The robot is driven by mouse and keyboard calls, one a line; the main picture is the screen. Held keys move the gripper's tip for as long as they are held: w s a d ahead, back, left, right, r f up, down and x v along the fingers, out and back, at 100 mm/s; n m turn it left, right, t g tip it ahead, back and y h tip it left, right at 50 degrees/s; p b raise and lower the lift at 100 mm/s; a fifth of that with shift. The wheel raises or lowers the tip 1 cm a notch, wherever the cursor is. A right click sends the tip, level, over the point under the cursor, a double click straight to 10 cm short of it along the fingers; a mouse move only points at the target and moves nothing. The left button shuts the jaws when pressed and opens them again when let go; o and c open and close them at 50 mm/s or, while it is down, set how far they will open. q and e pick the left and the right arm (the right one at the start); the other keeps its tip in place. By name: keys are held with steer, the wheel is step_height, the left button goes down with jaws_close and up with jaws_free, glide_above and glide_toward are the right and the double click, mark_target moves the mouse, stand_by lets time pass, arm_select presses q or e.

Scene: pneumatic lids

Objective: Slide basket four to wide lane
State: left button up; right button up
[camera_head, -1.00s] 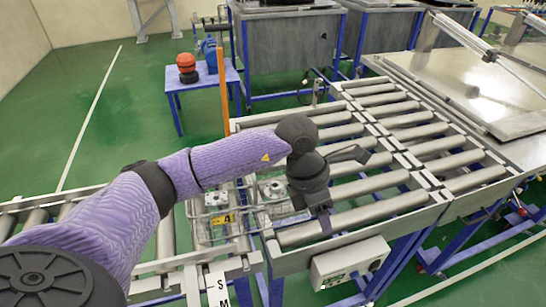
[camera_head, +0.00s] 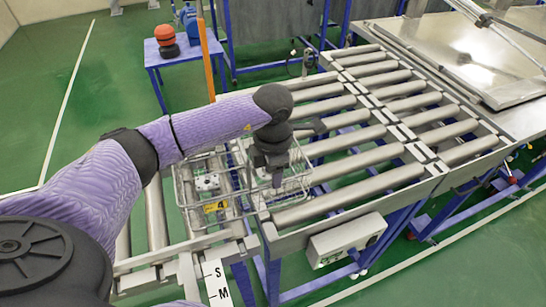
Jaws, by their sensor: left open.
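Basket four is a wire basket with a yellow label reading 4 (camera_head: 215,206). It sits at the left end of the roller table, spanning the junction with the left conveyor, and metal parts (camera_head: 207,182) lie in it. My left gripper (camera_head: 277,180) points down at the basket's right end, with its fingers open. Whether they touch the wire cannot be told. The roller table has two lanes side by side; the left lane (camera_head: 345,140) looks wider than the right lane (camera_head: 440,127). My right gripper is not in view.
A divider rail (camera_head: 402,131) runs between the lanes. An orange post (camera_head: 206,45) stands behind the basket. A control box (camera_head: 347,240) hangs on the front frame, and a sign marked S and M (camera_head: 217,284) is at the front. The rollers right of the basket are clear.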

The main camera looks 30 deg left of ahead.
arm_select(q)
step_height(320, 180, down, 6)
steer(key=shift+r, duration=0.2)
jaws_close()
stand_by(0.4)
stand_by(1.0)
